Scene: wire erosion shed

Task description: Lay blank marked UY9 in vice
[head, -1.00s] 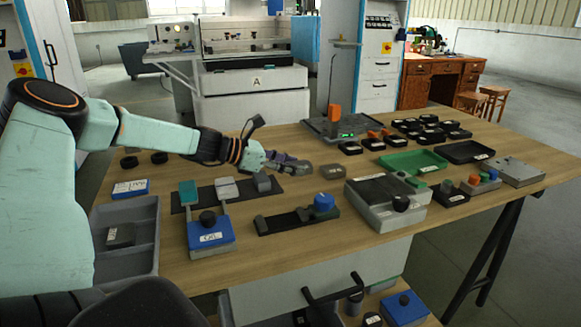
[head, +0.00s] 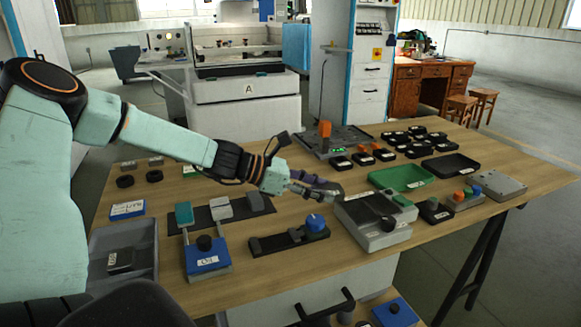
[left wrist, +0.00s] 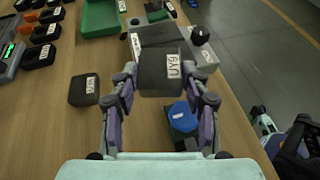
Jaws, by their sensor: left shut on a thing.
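My left gripper (head: 325,190) reaches in from the left above the table. It is shut on a dark grey block (left wrist: 160,78) with a white label reading UY9 in the left wrist view. The block sits between the two fingertips; in the head view it is hard to tell from the fingers. A small black vice (head: 280,241) with a blue knob (head: 316,223) stands on the table, nearer to the head camera than the gripper. In the left wrist view its blue knob (left wrist: 182,118) shows just below the held block. My right gripper is not seen.
A grey box with a dark top (head: 370,236) stands right of the vice. A blue block with a black knob (head: 208,260) is left of it. Another dark labelled block (left wrist: 84,90) lies on bare table. A green tray (head: 401,179) and several black pieces are behind.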

